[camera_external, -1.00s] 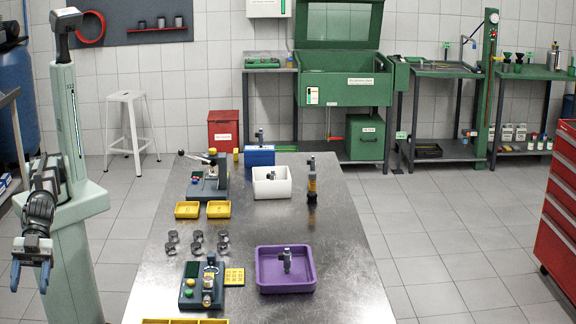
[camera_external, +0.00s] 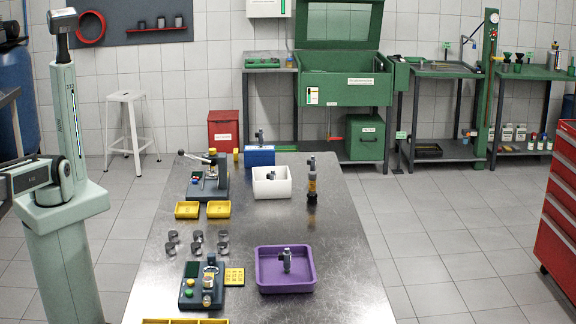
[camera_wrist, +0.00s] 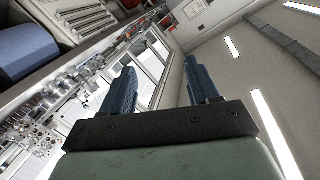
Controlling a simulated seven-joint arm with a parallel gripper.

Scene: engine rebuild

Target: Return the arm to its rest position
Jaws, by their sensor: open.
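My gripper (camera_wrist: 162,92) shows in the wrist view with its two blue fingers spread apart and nothing between them. The wrist view is tilted, facing windows, wall and ceiling lights. In the external view my gripper is out of the picture. Only my pale green column and part of my folded arm show at the left edge, clear of the metal table (camera_external: 345,240).
On the table stand a purple tray (camera_external: 261,285), a white bin (camera_external: 258,189), a blue bin (camera_external: 262,157), yellow trays (camera_external: 187,212), two dark fixtures (camera_external: 189,289) and several grey rings (camera_external: 197,248). A white stool (camera_external: 128,97) stands behind my column. A red cabinet (camera_external: 559,225) is at right.

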